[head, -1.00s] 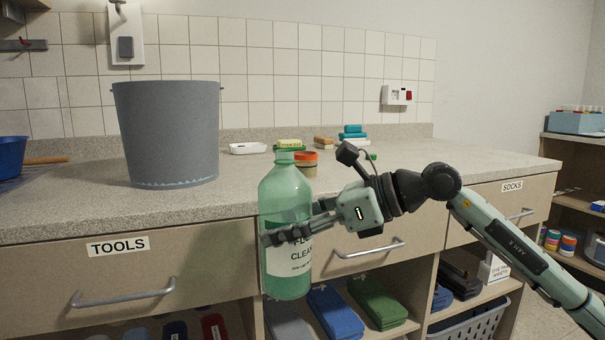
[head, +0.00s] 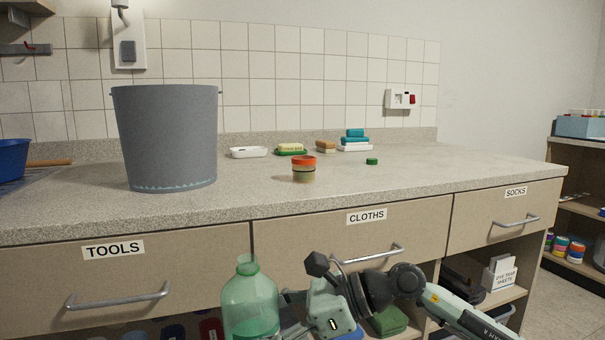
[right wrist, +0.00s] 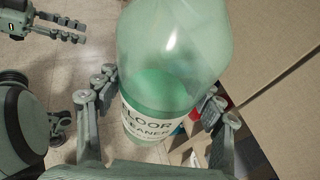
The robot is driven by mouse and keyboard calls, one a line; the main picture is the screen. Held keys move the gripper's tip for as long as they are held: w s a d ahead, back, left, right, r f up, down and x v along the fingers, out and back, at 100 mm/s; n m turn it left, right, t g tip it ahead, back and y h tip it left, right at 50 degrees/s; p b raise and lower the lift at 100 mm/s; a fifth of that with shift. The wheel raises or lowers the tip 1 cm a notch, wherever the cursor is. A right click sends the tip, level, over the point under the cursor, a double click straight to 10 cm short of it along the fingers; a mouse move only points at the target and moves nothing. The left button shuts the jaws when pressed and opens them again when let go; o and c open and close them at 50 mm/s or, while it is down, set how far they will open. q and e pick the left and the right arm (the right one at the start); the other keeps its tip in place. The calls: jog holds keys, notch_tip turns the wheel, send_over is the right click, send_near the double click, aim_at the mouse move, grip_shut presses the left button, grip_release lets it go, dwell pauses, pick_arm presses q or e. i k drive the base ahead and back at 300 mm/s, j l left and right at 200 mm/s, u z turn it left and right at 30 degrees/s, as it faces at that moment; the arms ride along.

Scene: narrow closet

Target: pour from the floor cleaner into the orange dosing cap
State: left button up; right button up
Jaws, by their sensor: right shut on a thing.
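The floor cleaner (head: 250,300) is a translucent green bottle with a white label, low in front of the drawers in the head view. Its neck is uncapped and it looks about upright; green liquid shows inside. My right gripper (right wrist: 165,115) is shut around its body, with fingers on both sides in the right wrist view. The orange dosing cap (head: 303,162) stands on the counter, an orange top over a greenish-brown lower part. It is above and right of the bottle in the picture, well apart from it. My left gripper (right wrist: 78,30) shows in the right wrist view, empty, fingers apart.
A large grey bucket (head: 166,140) stands on the counter at left. A small green lid (head: 372,161) lies right of the dosing cap. A white dish (head: 248,152), sponges and soap lie behind. Drawer handles (head: 370,255) project near the bottle. The counter front is clear.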

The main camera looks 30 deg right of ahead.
aim_at(304, 166)
jog(key=k+l+u, duration=0.2)
jog(key=l, duration=0.25)
jog(key=l+u, duration=0.2)
jog(key=l, duration=0.25)
jog(key=k+l+u, duration=0.2)
jog(key=l, duration=0.15)
